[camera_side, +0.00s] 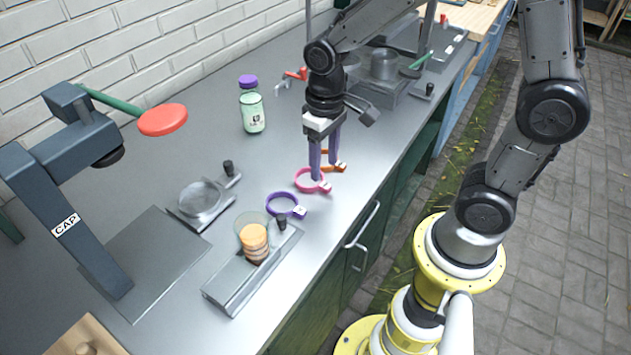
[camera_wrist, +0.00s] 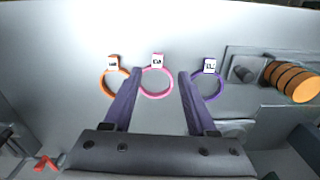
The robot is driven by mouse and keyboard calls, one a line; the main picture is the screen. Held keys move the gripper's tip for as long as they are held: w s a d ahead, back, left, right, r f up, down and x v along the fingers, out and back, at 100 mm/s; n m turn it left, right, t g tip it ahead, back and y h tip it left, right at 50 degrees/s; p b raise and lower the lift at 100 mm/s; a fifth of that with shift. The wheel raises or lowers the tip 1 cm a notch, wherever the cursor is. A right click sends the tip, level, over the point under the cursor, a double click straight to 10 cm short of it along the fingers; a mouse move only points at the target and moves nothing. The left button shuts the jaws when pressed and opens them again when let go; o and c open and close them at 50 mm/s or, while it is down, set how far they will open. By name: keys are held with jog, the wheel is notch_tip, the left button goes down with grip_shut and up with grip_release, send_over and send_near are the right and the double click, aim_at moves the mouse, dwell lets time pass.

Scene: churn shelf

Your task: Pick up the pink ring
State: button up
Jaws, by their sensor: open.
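The pink ring (camera_side: 306,181) lies flat on the grey counter, with a small white label tab on its edge. In the wrist view the pink ring (camera_wrist: 156,95) sits between the tips of my two purple fingers. My gripper (camera_side: 324,170) is open and points down, its fingertips close to the ring. I cannot tell whether a finger touches it. In the wrist view my gripper (camera_wrist: 160,75) spans the ring, and nothing is held.
A purple ring (camera_side: 284,206) and an orange ring (camera_side: 338,167) lie close on either side. A jar with orange discs (camera_side: 253,238) stands on a metal fixture near the purple ring. A green jar (camera_side: 252,110) stands behind. The counter's front edge is near.

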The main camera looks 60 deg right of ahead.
aim_at(326, 186)
jog(key=f, duration=0.4)
jog(key=shift+s+d+f, duration=0.2)
jog(key=shift+s+f, duration=0.05)
jog(key=shift+f, duration=0.6)
grip_shut()
